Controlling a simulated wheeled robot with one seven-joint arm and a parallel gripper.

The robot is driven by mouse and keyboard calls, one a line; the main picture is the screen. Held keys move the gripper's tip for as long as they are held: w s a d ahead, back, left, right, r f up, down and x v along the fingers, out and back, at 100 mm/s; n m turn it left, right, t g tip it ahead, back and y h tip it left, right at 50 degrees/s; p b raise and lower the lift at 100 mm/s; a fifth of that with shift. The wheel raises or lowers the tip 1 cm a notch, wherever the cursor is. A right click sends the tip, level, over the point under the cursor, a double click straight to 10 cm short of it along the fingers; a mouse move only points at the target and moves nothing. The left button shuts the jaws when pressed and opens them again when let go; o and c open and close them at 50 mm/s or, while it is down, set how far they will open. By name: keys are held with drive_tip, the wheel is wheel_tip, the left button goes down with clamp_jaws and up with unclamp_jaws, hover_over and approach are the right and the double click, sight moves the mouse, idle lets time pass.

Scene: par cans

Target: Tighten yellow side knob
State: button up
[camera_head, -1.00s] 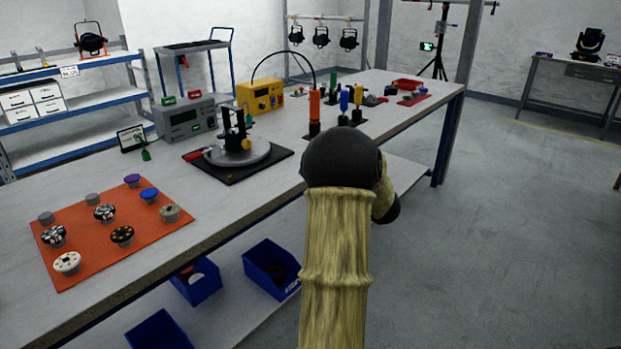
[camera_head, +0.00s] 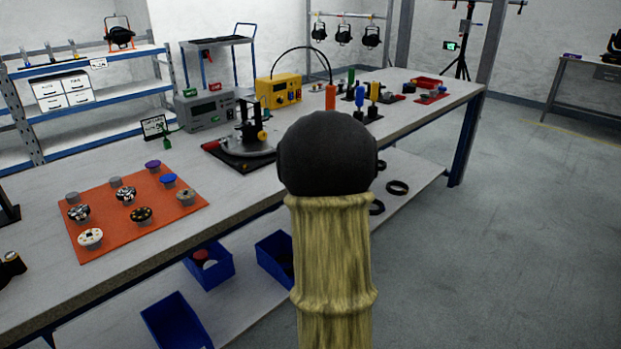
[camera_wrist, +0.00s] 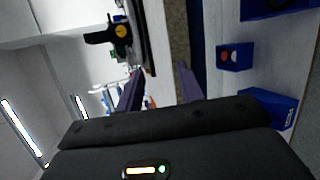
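The yellow side knob (camera_head: 262,135) is on a black upright fixture (camera_head: 246,130) that stands on a round grey plate (camera_head: 243,146) over a black base on the bench. My arm hides the right part of the plate and base. In the wrist view, the yellow knob (camera_wrist: 121,31) shows at the upper left on its black fixture, beyond my fingers. My gripper (camera_wrist: 159,84) has its two fingers apart with nothing between them, clear of the knob. The gripper is hidden behind my arm in the head view.
An orange mat (camera_head: 105,220) with several small knobs lies on the near bench (camera_head: 225,205). A grey box (camera_head: 205,108) and a yellow box (camera_head: 279,90) stand behind the fixture. Blue bins (camera_head: 176,322) and black rings (camera_head: 397,187) are on the lower shelf. Floor to the right is clear.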

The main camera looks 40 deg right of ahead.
drive_tip(key=s+a+f+m+g+y, duration=0.1)
drive_tip(key=s+a+f+m+g, duration=0.15)
drive_tip(key=a+m, duration=0.4)
drive_tip(key=s+a+f+m+g, duration=0.2)
drive_tip(key=a+f+m+g, duration=0.15)
drive_tip(key=a, duration=0.55)
drive_tip(key=s+a+f+m+g+y, duration=0.1)
drive_tip(key=s+a+f+m+g, duration=0.1)
drive_tip(key=s+a, duration=0.5)
drive_tip(key=s+a+f+m+g+y, duration=0.1)
drive_tip(key=s+a+f+m+g, duration=0.2)
drive_tip(key=s+a, duration=0.4)
drive_tip(key=shift+s+a+f+m+g+y, duration=0.3)
drive_tip(key=shift+a+m+y, duration=0.1)
drive_tip(key=shift+a+m, duration=0.4)
drive_tip(key=shift+d, duration=0.15)
